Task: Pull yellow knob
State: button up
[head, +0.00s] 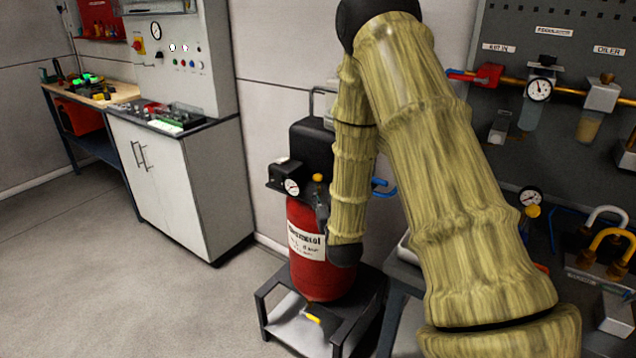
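A small yellow knob (318,177) shows at the top of the red tank (312,266), just right of a round pressure gauge (291,187). My arm folds down over the tank's right side and ends in a dark wrist joint. A dark shape (322,206) just below the yellow knob, left of my forearm, may be my gripper. It is too small and partly hidden to tell whether its fingers are open, or whether they touch the knob. Other yellow parts are a round knob (533,211) by a gauge at right and a yellow handle (313,319) under the tank.
The tank stands on a low dark stand (279,322). A dark panel (500,120) with pipes, gauges and bottles fills the right side. A white cabinet (187,190) and a workbench (116,97) stand at left. The floor in front of them is clear.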

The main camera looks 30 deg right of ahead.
aim_at(319, 180)
jog(key=p+x, duration=0.2)
jog(key=x, duration=0.8)
jog(key=shift+w, duration=0.2)
jog(key=shift+c, duration=0.4)
grip_shut()
